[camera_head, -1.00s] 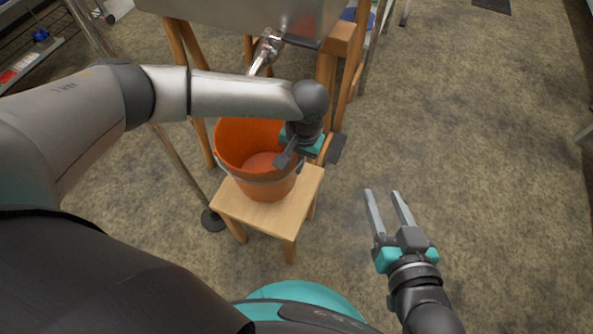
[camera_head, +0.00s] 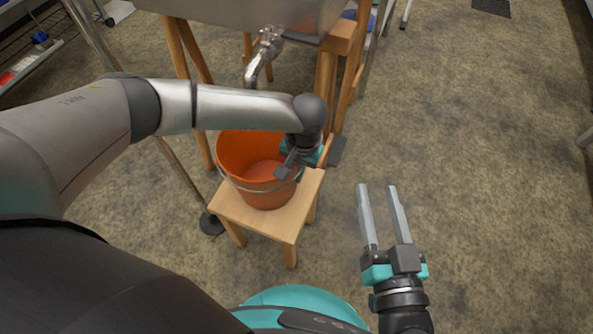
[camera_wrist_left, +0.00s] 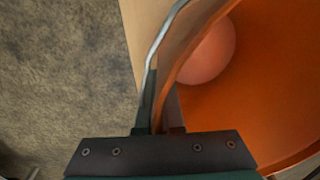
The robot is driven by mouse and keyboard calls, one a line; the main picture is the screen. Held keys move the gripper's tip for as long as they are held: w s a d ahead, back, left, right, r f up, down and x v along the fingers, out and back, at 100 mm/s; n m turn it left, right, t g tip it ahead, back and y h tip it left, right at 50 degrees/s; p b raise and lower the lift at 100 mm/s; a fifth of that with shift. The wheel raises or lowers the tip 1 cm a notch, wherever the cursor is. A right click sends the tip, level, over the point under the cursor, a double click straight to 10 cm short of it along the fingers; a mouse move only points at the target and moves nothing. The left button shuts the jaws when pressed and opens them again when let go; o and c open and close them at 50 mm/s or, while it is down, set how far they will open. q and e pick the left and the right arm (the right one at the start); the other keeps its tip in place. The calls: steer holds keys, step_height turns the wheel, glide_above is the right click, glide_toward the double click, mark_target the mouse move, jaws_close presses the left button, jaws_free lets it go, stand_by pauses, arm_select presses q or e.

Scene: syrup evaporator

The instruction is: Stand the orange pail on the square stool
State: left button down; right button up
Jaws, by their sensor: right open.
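The orange pail (camera_head: 236,160) is upright over the seat of the wooden square stool (camera_head: 232,210). Its base appears to be at the seat; contact cannot be told for sure. The pail's wire bail hangs along its near side. My left gripper (camera_head: 290,168) is at the pail's right rim, partly hidden by its wrist. In the left wrist view the two fingers (camera_wrist_left: 160,112) close on the wall of the pail (camera_wrist_left: 270,80), with the bail beside them. My right gripper (camera_head: 377,187) is open and empty above the floor, right of the stool.
A metal evaporator pan (camera_head: 240,12) with a spout (camera_head: 262,55) stands on a wooden frame (camera_head: 325,100) behind the stool. A wire shelf (camera_head: 35,60) is at the far left. The floor (camera_head: 480,150) to the right is clear.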

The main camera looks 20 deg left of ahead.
arm_select(q)
steer(key=c, duration=1.1)
jaws_free()
steer(key=shift+o, duration=0.2)
